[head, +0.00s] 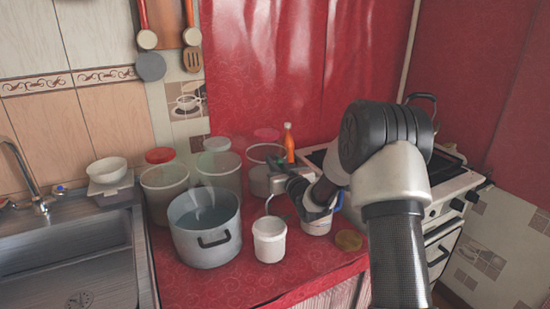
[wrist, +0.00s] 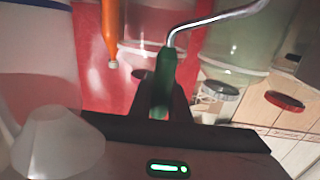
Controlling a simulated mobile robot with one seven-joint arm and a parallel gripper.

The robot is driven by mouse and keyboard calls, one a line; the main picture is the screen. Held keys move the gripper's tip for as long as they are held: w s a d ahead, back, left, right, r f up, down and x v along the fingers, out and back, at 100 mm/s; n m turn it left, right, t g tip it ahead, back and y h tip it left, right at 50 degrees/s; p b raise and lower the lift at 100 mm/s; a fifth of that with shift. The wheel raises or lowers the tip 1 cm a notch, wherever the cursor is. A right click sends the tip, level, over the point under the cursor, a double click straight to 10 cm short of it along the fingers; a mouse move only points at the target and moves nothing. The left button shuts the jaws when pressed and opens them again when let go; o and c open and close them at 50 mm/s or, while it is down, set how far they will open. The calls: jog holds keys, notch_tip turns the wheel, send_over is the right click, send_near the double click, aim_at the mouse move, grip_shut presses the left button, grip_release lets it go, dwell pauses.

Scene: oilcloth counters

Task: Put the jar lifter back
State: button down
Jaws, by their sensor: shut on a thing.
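The jar lifter (wrist: 165,75) is in my gripper (wrist: 160,108). In the wrist view its green handle stands between the two dark fingers, and its bent metal rod runs off to the upper right. In the head view my gripper (head: 290,187) is above the red counter, behind the small white tub (head: 269,240). The thin curved rod of the jar lifter (head: 268,201) shows just above that tub. Most of the handle is hidden in the head view, and I cannot tell whether the rod touches anything.
A large grey pot (head: 205,236) and several clear containers (head: 165,190) crowd the counter on the left. An orange bottle (head: 289,145) stands behind my gripper. The counter's front strip is clear.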

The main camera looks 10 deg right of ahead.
jog(key=shift+s+f+b, duration=0.1)
jog(key=shift+f+b, duration=0.85)
jog(key=shift+f, duration=0.05)
dwell(0.3)
jog(key=shift+s+f, duration=0.1)
jog(key=shift+f, duration=0.3)
jog(key=c, duration=1.6)
grip_release()
jog(key=shift+f, duration=0.1)
notch_tip(320, 180, up, 12)
jog(key=shift+f+p, duration=0.1)
jog(key=shift+p, duration=0.85)
